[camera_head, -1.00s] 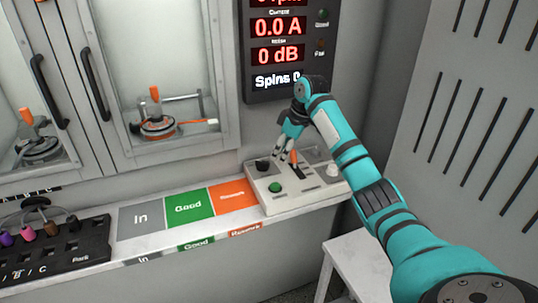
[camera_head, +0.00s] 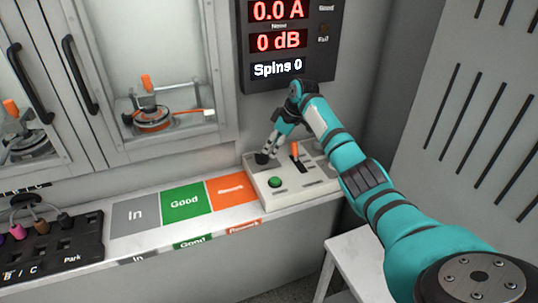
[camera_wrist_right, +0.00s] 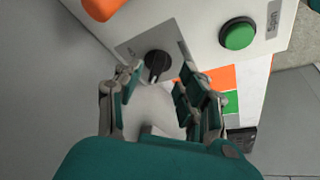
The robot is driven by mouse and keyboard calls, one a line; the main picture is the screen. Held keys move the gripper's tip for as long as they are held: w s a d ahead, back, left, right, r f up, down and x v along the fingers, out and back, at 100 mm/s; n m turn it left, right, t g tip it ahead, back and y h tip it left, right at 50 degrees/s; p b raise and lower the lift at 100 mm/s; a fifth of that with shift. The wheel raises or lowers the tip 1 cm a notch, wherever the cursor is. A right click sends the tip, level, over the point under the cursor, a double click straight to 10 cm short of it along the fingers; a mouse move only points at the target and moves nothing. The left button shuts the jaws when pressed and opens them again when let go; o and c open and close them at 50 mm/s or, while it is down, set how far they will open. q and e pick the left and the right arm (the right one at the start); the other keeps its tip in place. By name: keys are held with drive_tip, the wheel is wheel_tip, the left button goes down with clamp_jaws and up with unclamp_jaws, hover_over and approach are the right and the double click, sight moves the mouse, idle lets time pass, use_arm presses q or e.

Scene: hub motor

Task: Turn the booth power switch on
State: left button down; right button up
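The white control box (camera_head: 256,185) sits at the right end of the ledge. A black rotary knob (camera_wrist_right: 157,66) is on a grey plate at one corner of the box; it looks like the booth power switch, though its label is unreadable. In the head view the knob (camera_head: 261,158) is partly covered by my right gripper (camera_head: 268,152). In the right wrist view my right gripper (camera_wrist_right: 158,80) is open, with one fingertip on each side of the knob. I cannot tell whether the fingers touch it. My left gripper is not in view.
The box also has a green button (camera_head: 276,182) and an orange-handled lever (camera_head: 295,150). In, Good and Rework zones (camera_head: 184,203) lie empty to the left. A dark display (camera_head: 277,42) hangs above, reading "Spins 0". A cabinet with a motor (camera_head: 153,120) stands behind.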

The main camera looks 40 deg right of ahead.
sight(268, 155)
drive_tip(key=x, duration=0.5)
drive_tip(key=shift+r, duration=0.1)
clamp_jaws()
